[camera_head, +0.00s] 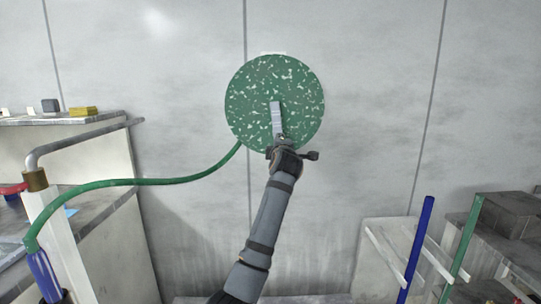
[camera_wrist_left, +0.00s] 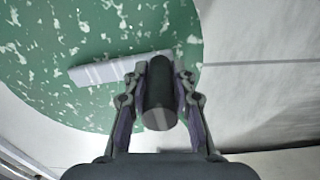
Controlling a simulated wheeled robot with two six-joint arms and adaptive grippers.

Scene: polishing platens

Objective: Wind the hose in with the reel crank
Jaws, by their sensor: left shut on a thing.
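A round green reel (camera_head: 300,90) with pale flecks is on the grey wall; it also fills the upper left of the left wrist view (camera_wrist_left: 60,60). Its pale crank arm (camera_head: 277,118) points down from the middle. A dark cylindrical crank handle (camera_wrist_left: 159,95) is between the fingers of my left gripper (camera_head: 285,150), which is shut on it at the reel's lower edge. The green hose (camera_head: 150,181) leaves the reel's lower left, sags leftward and ends at a blue piece (camera_head: 45,275). My right gripper is not in view.
A grey bent pipe (camera_head: 85,135) with a brass collar (camera_head: 36,180) stands at the left, by a counter with a yellow block (camera_head: 83,111). At the right are a blue bar (camera_head: 417,245), a green bar (camera_head: 463,245) and a dark box (camera_head: 508,214). The wall around the reel is clear.

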